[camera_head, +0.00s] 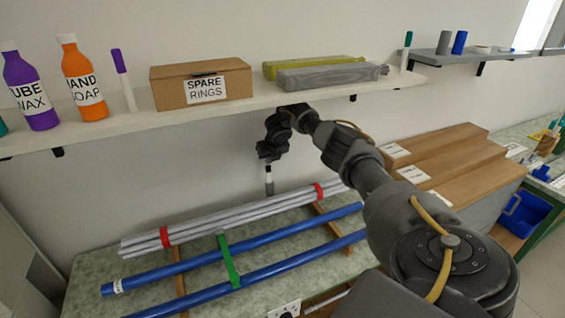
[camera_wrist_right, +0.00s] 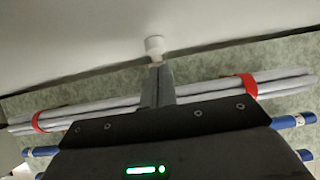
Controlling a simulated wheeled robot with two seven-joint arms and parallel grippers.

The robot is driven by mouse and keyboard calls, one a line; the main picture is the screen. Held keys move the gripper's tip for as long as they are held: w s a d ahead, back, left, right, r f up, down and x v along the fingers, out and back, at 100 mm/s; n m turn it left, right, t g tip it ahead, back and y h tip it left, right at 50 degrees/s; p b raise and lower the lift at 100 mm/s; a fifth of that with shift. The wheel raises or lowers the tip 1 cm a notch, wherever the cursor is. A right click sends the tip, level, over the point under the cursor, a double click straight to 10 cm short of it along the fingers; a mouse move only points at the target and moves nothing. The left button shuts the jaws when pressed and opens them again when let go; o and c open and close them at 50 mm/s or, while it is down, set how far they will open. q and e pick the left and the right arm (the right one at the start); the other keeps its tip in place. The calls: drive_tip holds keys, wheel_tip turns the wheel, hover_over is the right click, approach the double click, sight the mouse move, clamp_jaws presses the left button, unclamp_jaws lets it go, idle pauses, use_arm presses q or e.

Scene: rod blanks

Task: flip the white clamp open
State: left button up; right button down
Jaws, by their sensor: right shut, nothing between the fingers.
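My right gripper (camera_head: 268,166) hangs below the shelf, pointing down behind the grey rod bundle. In the right wrist view its fingers (camera_wrist_right: 158,84) are pressed together with nothing between them. A small white knob-like piece (camera_wrist_right: 155,46) shows just past the fingertips, against the wall side; it may be part of the white clamp, but I cannot tell, nor whether it touches the fingers. The clamp's body and its hinge position cannot be made out. My left gripper is not in view.
Grey rods (camera_head: 205,228) with red bands (camera_head: 165,236) and blue rods (camera_head: 160,272) with a green strap (camera_head: 228,262) lie across the bench. The shelf (camera_head: 130,122) above holds bottles, a spare rings box (camera_head: 200,84) and wrapped bundles (camera_head: 325,76). Wooden steps (camera_head: 450,160) stand right.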

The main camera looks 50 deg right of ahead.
drive_tip(key=s+a+p, duration=0.5)
drive_tip(key=s+p, duration=0.3)
drive_tip(key=s, duration=0.3)
drive_tip(key=shift+s+r, duration=0.3)
drive_tip(key=shift+r, duration=0.15)
